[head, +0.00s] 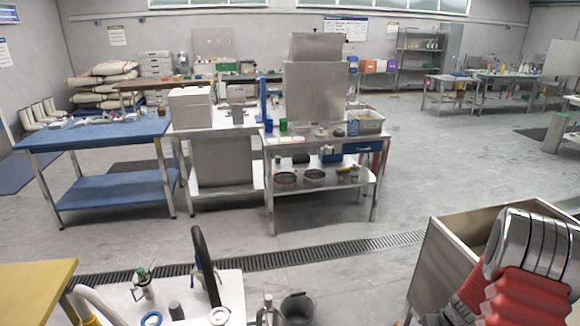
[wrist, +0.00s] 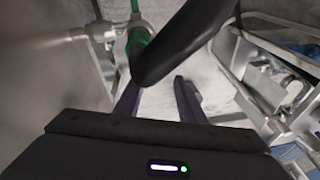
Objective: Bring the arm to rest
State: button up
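My gripper (wrist: 157,98) shows in the wrist view with its two dark purple fingers spread apart. The gap between them shows only pale grey surface, and nothing is held there. A thick black curved bar (wrist: 180,42) crosses the wrist view just above the fingers and covers part of the left one. I cannot tell if it touches them. A black curved bar (head: 204,262) also stands up from the white bench at the bottom of the head view. My red and silver arm shows at the lower right of the head view; the gripper is not visible there.
The white bench (head: 232,292) carries small fittings and a green-topped item (head: 142,282). A grey bucket (head: 298,308) and an open metal bin (head: 432,262) stand to its right. In the wrist view, metal framework (wrist: 262,90) lies right and a green part (wrist: 137,40) left.

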jog(key=s+a+r+t, duration=0.1)
jog(key=s+a+r, duration=0.5)
jog(key=a+r, duration=0.4)
jog(key=s+a+r+t, duration=0.1)
jog(key=s+a+r, duration=0.4)
jog(key=a+r, duration=0.5)
jog(key=s+a+r+n+t+h, duration=0.1)
jog(key=s+a+r, duration=0.5)
jog(key=r, duration=1.3)
jog(key=a, duration=0.4)
jog(key=shift+s+a, duration=0.25)
jog(key=shift+s, duration=0.05)
